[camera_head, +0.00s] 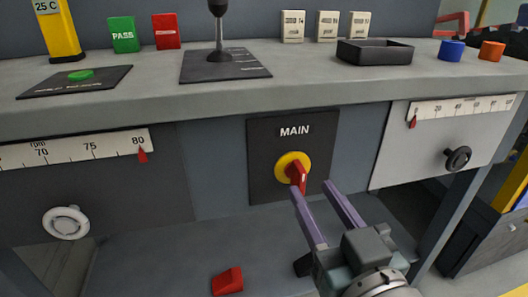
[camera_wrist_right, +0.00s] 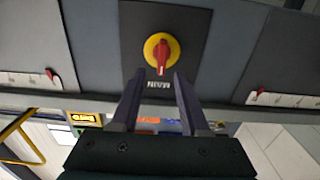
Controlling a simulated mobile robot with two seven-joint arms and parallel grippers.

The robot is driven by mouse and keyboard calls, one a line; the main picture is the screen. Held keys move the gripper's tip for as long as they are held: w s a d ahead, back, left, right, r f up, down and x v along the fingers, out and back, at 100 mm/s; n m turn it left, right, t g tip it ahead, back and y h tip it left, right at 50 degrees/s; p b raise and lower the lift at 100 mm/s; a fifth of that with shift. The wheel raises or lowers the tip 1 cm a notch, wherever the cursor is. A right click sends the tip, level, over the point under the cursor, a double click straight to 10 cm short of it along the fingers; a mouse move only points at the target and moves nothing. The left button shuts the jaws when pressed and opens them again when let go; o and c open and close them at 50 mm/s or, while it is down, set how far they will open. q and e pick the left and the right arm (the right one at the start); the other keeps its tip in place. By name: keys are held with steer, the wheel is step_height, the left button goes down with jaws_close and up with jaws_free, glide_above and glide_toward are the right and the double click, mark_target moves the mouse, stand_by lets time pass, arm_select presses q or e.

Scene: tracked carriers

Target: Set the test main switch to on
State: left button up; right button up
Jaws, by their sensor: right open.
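The main switch (camera_head: 292,168) is a red handle on a round yellow base, on a dark panel (camera_head: 270,187) marked MAIN on the bench front. In the head view its red handle points down and slightly right. The switch also shows in the right wrist view (camera_wrist_right: 161,52), ahead of the fingertips. My right gripper (camera_head: 312,188) is open and empty, its two purple fingers just below and right of the handle in the head view. In the right wrist view its fingers (camera_wrist_right: 155,78) point toward the switch. I cannot tell whether they touch it. My left gripper is not in view.
A scale with a white knob (camera_head: 66,223) is left of the panel; another with a black knob (camera_head: 457,159) is right. The benchtop holds a black lever (camera_head: 219,30), a dark tray (camera_head: 375,52) and a green button (camera_head: 80,75). A red block (camera_head: 227,281) lies below.

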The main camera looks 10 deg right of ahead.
mark_target(303, 179)
steer(key=shift+w+a+b, duration=0.15)
steer(key=shift+w+b, duration=0.25)
steer(key=shift+w, duration=1.55)
jaws_close()
